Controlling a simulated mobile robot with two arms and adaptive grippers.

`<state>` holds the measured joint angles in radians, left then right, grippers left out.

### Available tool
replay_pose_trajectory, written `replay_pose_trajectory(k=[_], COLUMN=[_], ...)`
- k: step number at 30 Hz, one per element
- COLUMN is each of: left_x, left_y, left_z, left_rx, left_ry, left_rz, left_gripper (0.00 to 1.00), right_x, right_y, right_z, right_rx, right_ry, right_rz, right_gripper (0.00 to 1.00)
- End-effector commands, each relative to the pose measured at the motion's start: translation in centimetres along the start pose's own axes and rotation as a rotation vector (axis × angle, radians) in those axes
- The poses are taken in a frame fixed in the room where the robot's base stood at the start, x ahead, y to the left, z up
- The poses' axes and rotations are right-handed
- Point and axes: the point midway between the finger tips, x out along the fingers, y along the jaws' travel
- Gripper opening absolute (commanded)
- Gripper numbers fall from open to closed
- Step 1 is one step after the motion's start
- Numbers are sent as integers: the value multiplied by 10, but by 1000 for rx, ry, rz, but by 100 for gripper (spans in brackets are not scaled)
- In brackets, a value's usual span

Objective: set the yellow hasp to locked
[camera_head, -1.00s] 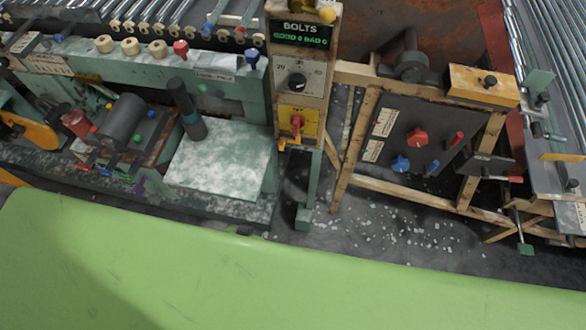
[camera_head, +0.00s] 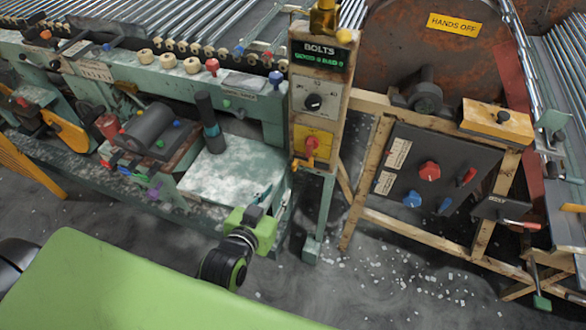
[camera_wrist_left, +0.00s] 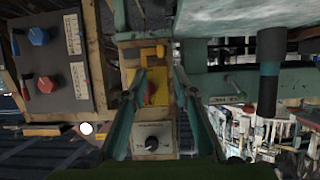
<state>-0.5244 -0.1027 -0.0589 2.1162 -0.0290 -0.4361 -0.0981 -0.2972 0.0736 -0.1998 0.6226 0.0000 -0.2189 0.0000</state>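The yellow hasp (camera_head: 296,165) is a small yellow piece at the lower edge of a yellow panel (camera_head: 325,137) with a red knob (camera_head: 311,145), on the upright post under the BOLTS display. In the left wrist view the post appears upside down, with the hasp (camera_wrist_left: 161,50) beyond the yellow panel and the red knob (camera_wrist_left: 151,92). My left gripper (camera_head: 264,192) is in front of the post, below and left of the hasp. Its two fingers are spread apart and empty in the left wrist view (camera_wrist_left: 160,78). My right gripper is not in view.
A dark dial (camera_head: 313,102) sits above the yellow panel. A mottled pale plate (camera_head: 228,168) and a dark cylinder (camera_head: 208,118) are to the left. A dark panel with red and blue knobs (camera_head: 435,180) stands to the right.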

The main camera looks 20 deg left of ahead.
Motion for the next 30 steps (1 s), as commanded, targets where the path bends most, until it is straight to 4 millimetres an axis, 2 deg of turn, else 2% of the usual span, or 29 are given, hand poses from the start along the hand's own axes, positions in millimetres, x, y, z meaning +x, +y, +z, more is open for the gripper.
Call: replay_pose_trajectory(k=[4, 8, 15, 21, 25, 30], left_x=[8, 27, 79, 115, 129, 138], left_y=[-1, -1, -1, -1, -1, -1], left_z=[-5, -6, -7, -7, -7, -7], left_rx=[-2, -2, -3, -3, -3, -3], left_ry=[22, 22, 20, 19, 18, 19], left_rz=[-5, -4, -4, -3, -4, -4], left_gripper=[26, 26, 26, 26, 26, 26], right_x=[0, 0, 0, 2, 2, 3], right_y=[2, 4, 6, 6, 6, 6], right_z=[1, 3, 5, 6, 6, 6], right_rx=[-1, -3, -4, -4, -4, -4], right_ry=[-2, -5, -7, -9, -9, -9], right_rz=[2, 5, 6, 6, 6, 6], right_gripper=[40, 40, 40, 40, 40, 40])
